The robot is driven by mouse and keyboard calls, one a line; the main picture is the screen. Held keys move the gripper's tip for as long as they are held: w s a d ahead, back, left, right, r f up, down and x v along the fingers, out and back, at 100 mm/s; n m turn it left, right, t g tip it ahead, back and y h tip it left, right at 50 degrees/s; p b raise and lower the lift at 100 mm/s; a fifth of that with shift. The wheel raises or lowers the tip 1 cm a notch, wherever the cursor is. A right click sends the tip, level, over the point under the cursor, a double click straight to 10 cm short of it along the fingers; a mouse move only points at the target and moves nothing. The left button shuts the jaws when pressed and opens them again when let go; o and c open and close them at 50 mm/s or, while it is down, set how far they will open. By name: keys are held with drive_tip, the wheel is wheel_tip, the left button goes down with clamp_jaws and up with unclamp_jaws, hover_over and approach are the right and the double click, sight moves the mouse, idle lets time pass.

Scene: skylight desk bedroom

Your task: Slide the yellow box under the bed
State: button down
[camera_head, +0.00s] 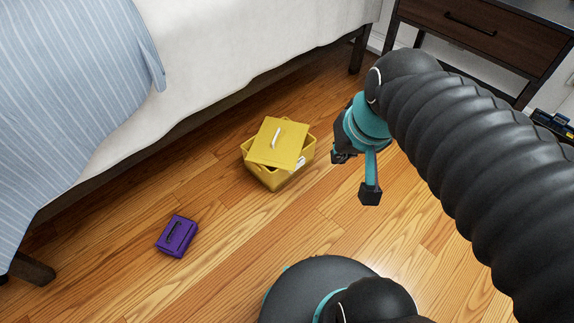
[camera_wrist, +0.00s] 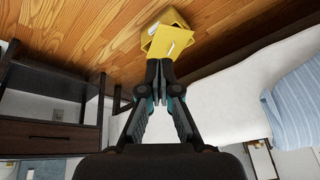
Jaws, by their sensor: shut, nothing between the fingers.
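The yellow box (camera_head: 270,181) stands on the wooden floor beside the bed's long side, its lid (camera_head: 290,150) lying askew on top with a white handle. Something white shows at the gap under the lid. The bed (camera_head: 225,68) has a white cover, and a dark gap shows beneath its edge. My gripper (camera_head: 357,173) is right of the box, above the floor and apart from it in the head view. In the wrist view my gripper (camera_wrist: 163,75) has its fingers together and empty, with the box (camera_wrist: 181,17) beyond the tips.
A purple box (camera_head: 177,236) lies on the floor left of the yellow box. A dark wooden nightstand (camera_head: 470,30) stands at the top right. Dark bed legs (camera_head: 358,50) and (camera_head: 32,268) flank the gap. The floor between the yellow box and bed is clear.

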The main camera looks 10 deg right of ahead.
drive_tip(key=w+a+f+m+g+y, duration=0.3)
drive_tip(key=w+f+m+y, duration=0.95)
drive_tip(key=w+f, duration=1.05)
drive_tip(key=w+d+f+m+t+h, duration=0.15)
drive_tip(key=d+f+m+t, duration=0.3)
drive_tip(key=f, duration=0.55)
drive_tip(key=w+d+f+m+t, duration=0.2)
drive_tip(key=d+f+m+t, duration=0.3)
drive_tip(key=f, duration=0.5)
drive_tip(key=w+d+f+m+t+h, duration=0.15)
drive_tip(key=d+f+m+t, duration=0.35)
drive_tip(key=f, duration=0.6)
drive_tip(key=w+a+m+g, duration=0.1)
drive_tip(key=w+a, duration=0.9)
drive_tip(key=w, duration=0.1)
drive_tip(key=shift+w+a+r+p, duration=0.15)
drive_tip(key=shift+a+r+p, duration=0.05)
drive_tip(key=shift+r+p, duration=0.1)
